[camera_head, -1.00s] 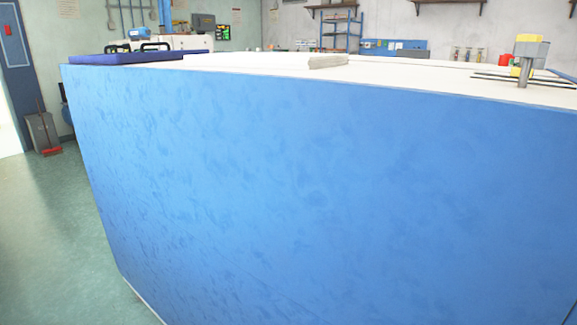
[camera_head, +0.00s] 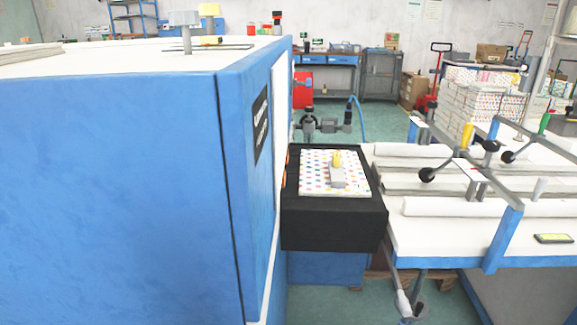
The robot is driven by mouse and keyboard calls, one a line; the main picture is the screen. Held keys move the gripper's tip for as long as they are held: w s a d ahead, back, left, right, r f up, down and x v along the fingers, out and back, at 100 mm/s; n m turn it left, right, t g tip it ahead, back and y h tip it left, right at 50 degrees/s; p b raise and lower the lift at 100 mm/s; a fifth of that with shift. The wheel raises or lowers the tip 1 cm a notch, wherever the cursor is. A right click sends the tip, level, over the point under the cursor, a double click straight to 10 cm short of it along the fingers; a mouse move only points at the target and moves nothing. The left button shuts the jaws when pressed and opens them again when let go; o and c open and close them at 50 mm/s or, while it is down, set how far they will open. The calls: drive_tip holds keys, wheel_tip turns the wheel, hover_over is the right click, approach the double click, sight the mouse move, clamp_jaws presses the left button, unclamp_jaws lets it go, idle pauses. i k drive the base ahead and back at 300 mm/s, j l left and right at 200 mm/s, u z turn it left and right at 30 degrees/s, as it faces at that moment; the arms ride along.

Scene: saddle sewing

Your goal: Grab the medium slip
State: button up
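I cannot tell which thing, if any, is the medium slip. A sheet or thin stack with coloured dots (camera_head: 316,180) lies on a black stand (camera_head: 335,222) in the middle of the view. A small grey and yellow block (camera_head: 337,170) sits on the dotted sheet. A small dark, yellow-faced item (camera_head: 553,238) lies on the white table at the right. My gripper is not in view.
A large blue machine (camera_head: 110,190) fills the left. A white table (camera_head: 430,232) with white rolls, bars and black-knobbed levers stands at the right. Stacks of dotted paper (camera_head: 482,105) stand behind it. A workbench (camera_head: 327,72) is at the back wall.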

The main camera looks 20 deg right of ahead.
sight(338, 179)
drive_tip(key=k+l+z, duration=0.1)
drive_tip(key=z, duration=0.55)
drive_tip(key=l+u, duration=0.15)
drive_tip(key=l, duration=0.45)
drive_tip(key=l+u, duration=0.15)
drive_tip(key=l, duration=0.45)
drive_tip(key=k+l+u, duration=0.15)
drive_tip(key=l, duration=0.45)
drive_tip(key=k+l+u, duration=0.15)
drive_tip(key=l, duration=0.4)
drive_tip(key=i+j, duration=0.35)
drive_tip(key=i, duration=0.15)
drive_tip(key=i+j, duration=0.35)
drive_tip(key=i, duration=0.1)
